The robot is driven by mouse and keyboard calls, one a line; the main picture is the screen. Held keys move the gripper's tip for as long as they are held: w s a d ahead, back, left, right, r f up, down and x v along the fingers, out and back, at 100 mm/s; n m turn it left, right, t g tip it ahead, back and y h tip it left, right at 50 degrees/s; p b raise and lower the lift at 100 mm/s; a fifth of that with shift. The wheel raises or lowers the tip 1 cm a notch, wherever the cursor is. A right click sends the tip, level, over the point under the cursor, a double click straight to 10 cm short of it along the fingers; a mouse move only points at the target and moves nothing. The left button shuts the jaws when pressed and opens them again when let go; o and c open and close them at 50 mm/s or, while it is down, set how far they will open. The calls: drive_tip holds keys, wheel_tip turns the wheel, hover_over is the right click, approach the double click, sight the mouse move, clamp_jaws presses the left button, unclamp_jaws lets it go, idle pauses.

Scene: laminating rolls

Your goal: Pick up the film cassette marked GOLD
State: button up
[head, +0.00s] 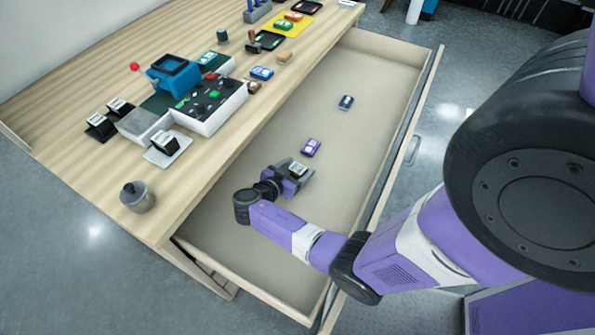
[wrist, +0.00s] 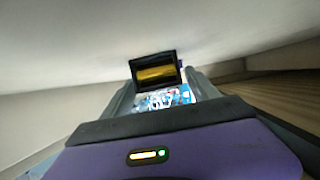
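My gripper (head: 295,172) is low inside the open drawer, toward its near end. A cassette lies between its two grey fingers; its pale label (head: 297,169) shows in the head view. In the wrist view the cassette (wrist: 155,72) has a dark end with a gold-yellow roll or window, and a blue and white label with blurred, partly hidden lettering. The fingers run close along both its sides; whether they press on it I cannot tell. A purple cassette (head: 310,147) and a dark blue cassette (head: 346,102) lie farther up the drawer, their markings too small to read.
The drawer (head: 372,75) has raised walls around my gripper, and its floor is otherwise clear. On the wooden tabletop (head: 75,115) stand a blue and white machine (head: 205,100), several black holders, a grey lidded pot (head: 138,197), a blue cassette (head: 262,73) and a yellow mat (head: 289,27).

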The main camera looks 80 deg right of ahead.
drive_tip(key=c, duration=1.2)
drive_tip(key=shift+r, duration=0.1)
